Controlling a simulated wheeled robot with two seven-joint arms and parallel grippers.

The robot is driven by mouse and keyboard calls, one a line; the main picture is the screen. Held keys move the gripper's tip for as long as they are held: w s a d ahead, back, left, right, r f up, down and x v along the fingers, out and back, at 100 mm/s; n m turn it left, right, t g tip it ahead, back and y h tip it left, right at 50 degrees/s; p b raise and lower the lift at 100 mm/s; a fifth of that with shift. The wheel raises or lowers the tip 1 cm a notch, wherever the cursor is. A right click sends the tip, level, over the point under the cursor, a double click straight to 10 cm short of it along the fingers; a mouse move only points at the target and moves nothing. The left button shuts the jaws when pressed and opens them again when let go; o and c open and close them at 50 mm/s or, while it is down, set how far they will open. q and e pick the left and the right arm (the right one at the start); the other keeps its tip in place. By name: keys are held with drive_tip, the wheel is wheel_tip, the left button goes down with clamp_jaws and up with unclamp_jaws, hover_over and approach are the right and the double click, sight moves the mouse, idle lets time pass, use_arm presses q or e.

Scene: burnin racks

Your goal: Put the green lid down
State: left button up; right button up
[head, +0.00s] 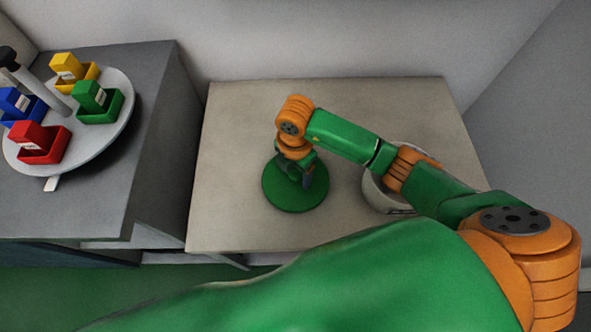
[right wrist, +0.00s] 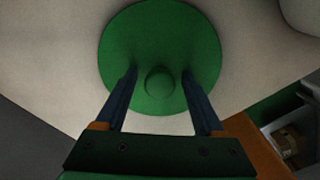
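The green lid (head: 279,196) is a round disc that looks flat on the beige table, left of the white pot. In the right wrist view the lid (right wrist: 150,28) fills the top middle, with its round knob (right wrist: 159,83) towards me. My right gripper (head: 306,180) is over the lid. Its two fingers (right wrist: 160,76) stand on either side of the knob with a visible gap on both sides, so it is open. My left gripper is not in view.
A white pot (head: 373,194) stands on the table (head: 232,135), partly hidden by my right arm. On the grey counter (head: 160,130) at left, a round white turntable (head: 86,139) bears yellow, green, blue and red bins with blocks. The table's left part is clear.

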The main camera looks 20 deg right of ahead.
sight(295, 172)
drive_tip(key=shift+r, duration=0.5)
wheel_tip(295, 172, up, 11)
drive_tip(key=p, duration=0.2)
